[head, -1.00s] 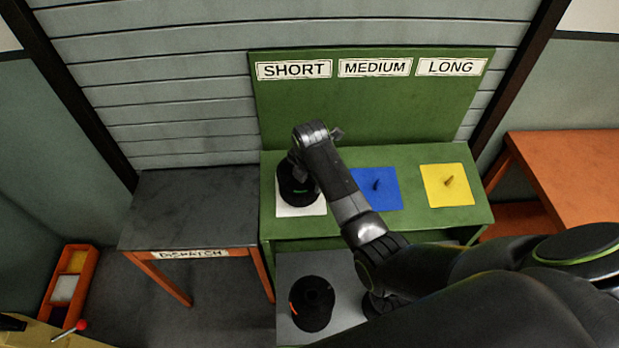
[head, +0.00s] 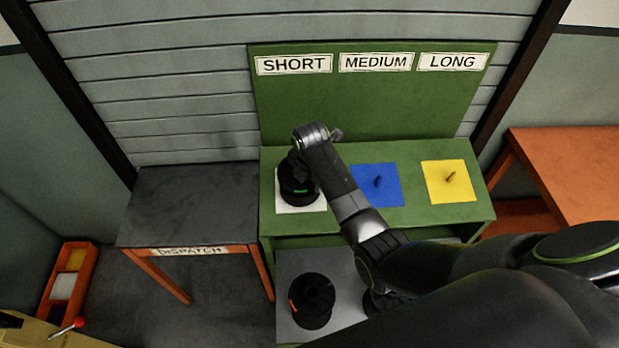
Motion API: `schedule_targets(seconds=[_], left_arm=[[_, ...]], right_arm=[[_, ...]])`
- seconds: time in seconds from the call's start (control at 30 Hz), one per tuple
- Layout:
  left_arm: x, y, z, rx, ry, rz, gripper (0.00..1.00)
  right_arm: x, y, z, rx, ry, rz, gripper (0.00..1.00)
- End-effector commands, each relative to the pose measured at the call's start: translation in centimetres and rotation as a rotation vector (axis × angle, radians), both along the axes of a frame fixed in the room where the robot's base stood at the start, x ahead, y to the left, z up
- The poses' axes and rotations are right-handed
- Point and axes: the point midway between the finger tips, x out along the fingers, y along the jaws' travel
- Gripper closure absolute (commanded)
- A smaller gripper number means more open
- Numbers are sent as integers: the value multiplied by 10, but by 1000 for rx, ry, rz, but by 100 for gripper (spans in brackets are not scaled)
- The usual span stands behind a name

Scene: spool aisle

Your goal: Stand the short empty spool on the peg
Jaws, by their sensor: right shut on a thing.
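A black spool with a green mark (head: 298,194) is at the white square (head: 313,206) under the SHORT sign. My right gripper (head: 297,168) reaches down from above and is shut on this spool. The white square's peg is hidden, so I cannot tell if the spool is around it or how close its base is to the square. My left gripper is not in view.
A blue square (head: 363,199) and a yellow square (head: 436,194), each with a bare peg, lie right on the green bench (head: 425,216). A black spool with a red mark (head: 312,312) stands on the grey lower shelf (head: 288,265). The dispatch table (head: 190,210) is clear.

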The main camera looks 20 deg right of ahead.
Motion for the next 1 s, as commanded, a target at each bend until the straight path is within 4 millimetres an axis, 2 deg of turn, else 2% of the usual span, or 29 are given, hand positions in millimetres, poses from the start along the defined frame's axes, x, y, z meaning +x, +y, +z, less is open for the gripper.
schedule_targets(seconds=[0.27,0.3,0.47,0.8,1.0], left_arm=[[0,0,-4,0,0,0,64],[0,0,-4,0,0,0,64],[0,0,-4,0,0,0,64],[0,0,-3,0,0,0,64],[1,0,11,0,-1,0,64]], right_arm=[[2,0,-7,0,-2,0,97],[2,0,-6,0,-3,0,49],[2,0,-6,0,-2,0,28],[2,0,-6,1,-2,0,26],[4,0,9,1,-2,-3,26]])
